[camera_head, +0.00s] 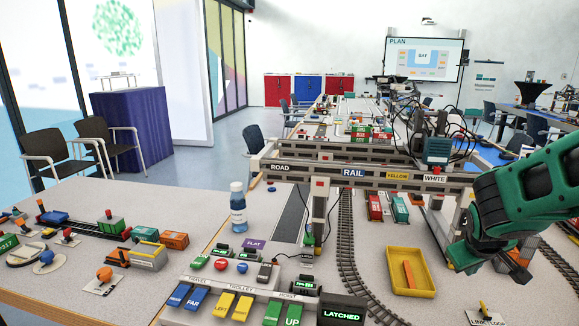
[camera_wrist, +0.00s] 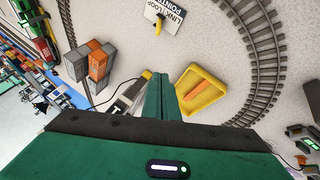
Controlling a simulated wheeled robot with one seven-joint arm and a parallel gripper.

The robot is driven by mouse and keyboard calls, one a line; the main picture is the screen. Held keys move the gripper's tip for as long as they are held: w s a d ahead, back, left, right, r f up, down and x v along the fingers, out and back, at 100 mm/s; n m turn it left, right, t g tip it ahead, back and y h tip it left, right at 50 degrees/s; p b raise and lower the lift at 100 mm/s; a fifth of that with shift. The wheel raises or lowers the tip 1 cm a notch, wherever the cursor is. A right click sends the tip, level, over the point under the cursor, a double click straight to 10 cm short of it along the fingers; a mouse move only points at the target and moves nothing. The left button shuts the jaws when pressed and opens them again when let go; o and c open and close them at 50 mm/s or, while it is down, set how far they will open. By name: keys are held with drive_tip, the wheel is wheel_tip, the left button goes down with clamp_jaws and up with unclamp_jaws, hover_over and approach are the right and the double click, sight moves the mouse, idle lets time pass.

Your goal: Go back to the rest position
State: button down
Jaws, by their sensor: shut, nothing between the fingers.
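My gripper (camera_head: 468,262) is at the right of the head view, at the end of my green arm. It is low beside the right side of the grey gantry crane (camera_head: 380,172) and right of a yellow tray (camera_head: 425,272). In the wrist view my gripper (camera_wrist: 160,96) shows its two green fingers together, with nothing between them. The yellow tray (camera_wrist: 216,94) with an orange block (camera_wrist: 196,90) in it lies just right of the fingers there. I cannot tell whether the fingertips touch anything.
Orange and grey blocks (camera_wrist: 97,62) stand left of the fingers. Curved track (camera_wrist: 264,70) runs on the right. A control panel (camera_head: 250,292) with a "LATCHED" display, a bottle (camera_head: 238,210) and small train models (camera_head: 145,250) occupy the table's front and left.

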drive_tip(key=s+a+r+m+g+y, duration=0.1)
drive_tip(key=s+m, duration=0.3)
drive_tip(key=s, duration=0.8)
drive_tip(key=s+a+r+m+g+y, duration=0.2)
drive_tip(key=s+m+g+y, duration=0.1)
drive_tip(key=s, duration=1)
drive_tip(key=shift+s+m+g+y, duration=0.2)
drive_tip(key=shift+m+g+y, duration=0.15)
drive_tip(key=shift+g, duration=0.35)
